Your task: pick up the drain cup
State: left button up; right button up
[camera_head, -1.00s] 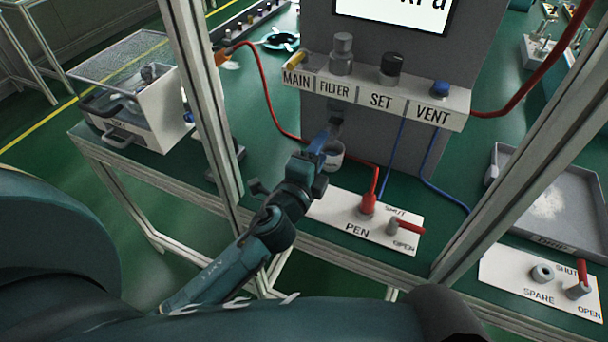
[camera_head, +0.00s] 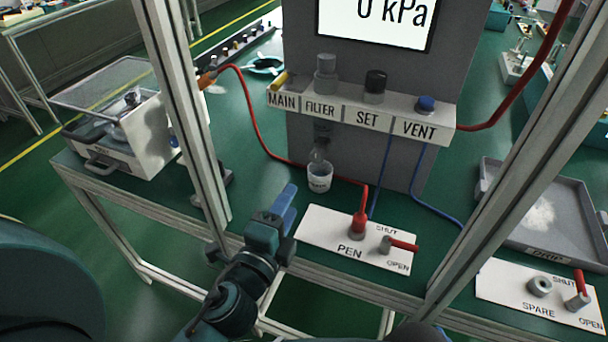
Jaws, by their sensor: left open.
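My left gripper (camera_head: 286,203) has blue fingers and is open and empty. It is in front of the cup, a little to its left and nearer to me, and apart from it. My right gripper is not in view.
A labelled shelf (camera_head: 362,118) with MAIN, FILTER, SET and VENT overhangs the cup. A red hose (camera_head: 252,118) curves behind it. The PEN valve plate (camera_head: 330,232) lies to the right. A frame post (camera_head: 188,110) stands at left.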

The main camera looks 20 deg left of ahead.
aim_at(320, 177)
jog(key=k+j, duration=0.3)
jog(key=k, duration=0.15)
jog(key=k+j, duration=0.35)
jog(key=k, duration=0.1)
